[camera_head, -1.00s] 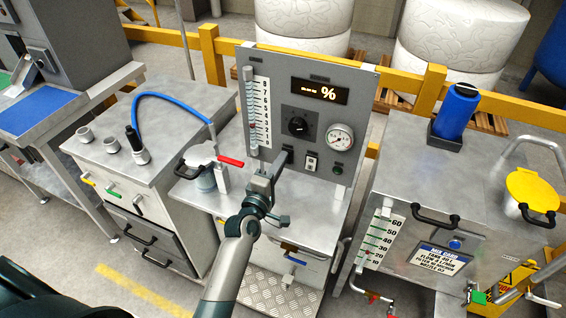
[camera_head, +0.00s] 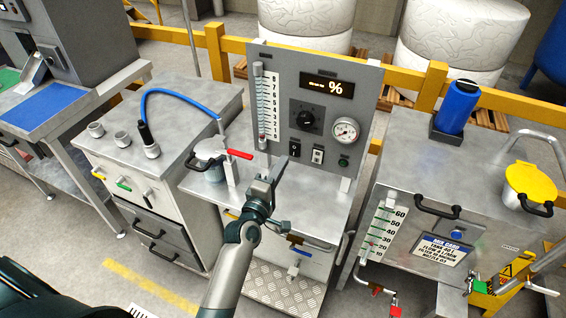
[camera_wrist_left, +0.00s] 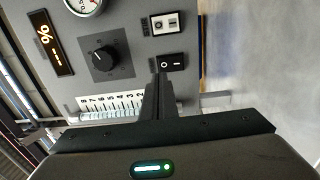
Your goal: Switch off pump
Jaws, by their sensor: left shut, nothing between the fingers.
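The control panel (camera_head: 357,112) stands upright at the back of the middle machine. A black rocker switch (camera_head: 294,148) marked O and I is on its lower part; it also shows in the left wrist view (camera_wrist_left: 171,62). Beside it is a second switch (camera_head: 317,155) on a white plate, also in the left wrist view (camera_wrist_left: 165,24). In the left wrist view the tips (camera_wrist_left: 159,82) appear close to the rocker's edge; contact cannot be told. My right gripper is out of view.
The panel also carries a black knob (camera_head: 307,120), a round gauge (camera_head: 345,130), a lit % display (camera_head: 327,87) and a level scale (camera_head: 266,105). A red-handled valve (camera_head: 239,154) stands left of my gripper. A tank with a yellow lid (camera_head: 530,180) stands right.

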